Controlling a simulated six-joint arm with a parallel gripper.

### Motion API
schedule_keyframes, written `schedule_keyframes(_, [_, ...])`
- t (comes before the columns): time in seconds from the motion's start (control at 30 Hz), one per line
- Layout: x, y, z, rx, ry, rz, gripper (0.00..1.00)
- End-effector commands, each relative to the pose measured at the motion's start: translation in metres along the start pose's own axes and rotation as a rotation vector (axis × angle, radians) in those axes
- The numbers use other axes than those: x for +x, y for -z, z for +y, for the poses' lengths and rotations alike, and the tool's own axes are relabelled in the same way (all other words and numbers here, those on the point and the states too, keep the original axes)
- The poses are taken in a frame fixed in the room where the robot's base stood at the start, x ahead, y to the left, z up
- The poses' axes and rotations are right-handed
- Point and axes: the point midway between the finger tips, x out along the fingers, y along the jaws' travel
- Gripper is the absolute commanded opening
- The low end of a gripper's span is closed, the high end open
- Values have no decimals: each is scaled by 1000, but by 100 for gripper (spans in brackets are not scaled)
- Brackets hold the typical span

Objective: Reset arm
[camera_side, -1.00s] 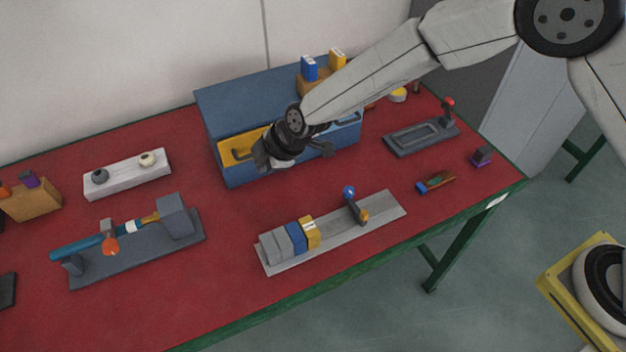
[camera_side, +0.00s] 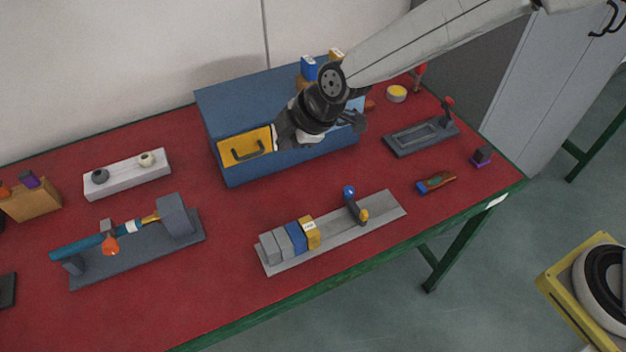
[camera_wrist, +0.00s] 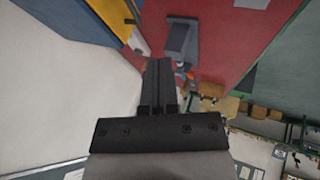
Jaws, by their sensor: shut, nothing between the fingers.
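The red table (camera_side: 130,310) holds a grey fixture with a blue tool (camera_side: 85,248), a plate with blocks (camera_side: 385,210), a white two-knob block (camera_side: 125,178) and a dark tray (camera_side: 410,143). Blue and yellow boxes stand on the cabinet. Red tabletop between the fixtures is bare.

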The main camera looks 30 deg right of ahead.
Motion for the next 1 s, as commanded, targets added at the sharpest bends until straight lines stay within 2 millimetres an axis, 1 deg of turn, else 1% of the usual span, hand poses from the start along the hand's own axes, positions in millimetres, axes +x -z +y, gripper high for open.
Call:
schedule_keyframes(0.27, [-3, -3, 1, 12, 0, -4, 0])
schedule_keyframes(0.37, [-7, -13, 2, 48, 0, -16, 0])
schedule_keyframes(0.47, [-16, -31, 3, 119, 0, -39, 0])
schedule_keyframes(0.57, [-30, -57, 4, 227, -2, -74, 0])
schedule_keyframes(0.67, [-47, -90, 1, 365, -6, -118, 0])
schedule_keyframes(0.7, [-55, -104, -2, 426, -9, -137, 0])
schedule_keyframes(0.77, [-67, -126, -7, 521, -14, -167, 0])
schedule_keyframes(0.8, [-75, -139, -11, 584, -19, -186, 0])
schedule_keyframes(0.87, [-87, -160, -18, 680, -27, -216, 0])
schedule_keyframes(0.9, [-95, -172, -24, 742, -32, -236, 0])
schedule_keyframes(1.0, [-114, -203, -40, 903, -51, -284, 0])
